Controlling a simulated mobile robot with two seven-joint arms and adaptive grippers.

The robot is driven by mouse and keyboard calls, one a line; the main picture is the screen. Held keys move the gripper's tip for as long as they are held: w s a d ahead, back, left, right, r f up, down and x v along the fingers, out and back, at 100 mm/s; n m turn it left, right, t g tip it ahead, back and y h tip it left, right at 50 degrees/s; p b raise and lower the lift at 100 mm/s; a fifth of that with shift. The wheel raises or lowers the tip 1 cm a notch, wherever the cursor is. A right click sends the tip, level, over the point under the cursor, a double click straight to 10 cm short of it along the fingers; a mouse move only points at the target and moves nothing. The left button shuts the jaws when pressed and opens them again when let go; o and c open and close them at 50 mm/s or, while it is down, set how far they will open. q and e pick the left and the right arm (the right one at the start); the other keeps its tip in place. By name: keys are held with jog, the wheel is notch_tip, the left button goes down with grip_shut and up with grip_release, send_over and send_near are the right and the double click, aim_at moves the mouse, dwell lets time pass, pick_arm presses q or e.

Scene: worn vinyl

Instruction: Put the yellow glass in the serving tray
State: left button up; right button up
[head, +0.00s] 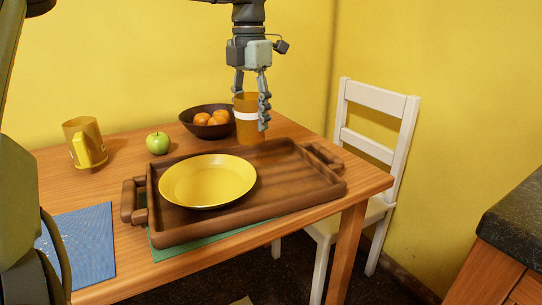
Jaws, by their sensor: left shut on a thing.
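The yellow glass (246,132), amber with a white band, is upright in my left gripper (252,101). The gripper points down and its fingers are shut around the upper part of the glass. The wooden serving tray (292,190) lies on the table with a handle at each end. A yellow plate (208,181) sits in its left part, and its right part is bare. The base of the glass shows at the tray's far edge, behind and right of the plate. I cannot tell whether it touches anything. My right gripper is not in view.
A dark bowl of oranges (188,117) stands behind the tray, close left of the glass. A green apple (158,143) and a yellow mug (85,143) are further left. A blue mat (80,245) lies at front left. A white chair (382,155) stands right of the table.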

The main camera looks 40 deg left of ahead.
pick_arm(q)
jog(key=w+d+f, duration=0.1)
jog(key=w+f, duration=0.1)
jog(key=w+d+f, duration=0.2)
jog(key=f, duration=0.1)
jog(key=w+d+f, duration=0.2)
jog(key=f, duration=0.1)
jog(key=shift+w+d, duration=0.15)
jog(key=shift+f, duration=0.45)
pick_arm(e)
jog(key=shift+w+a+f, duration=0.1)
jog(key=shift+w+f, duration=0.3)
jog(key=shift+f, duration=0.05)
pick_arm(q)
jog(key=shift+f, duration=0.1)
jog(key=o, duration=1.4)
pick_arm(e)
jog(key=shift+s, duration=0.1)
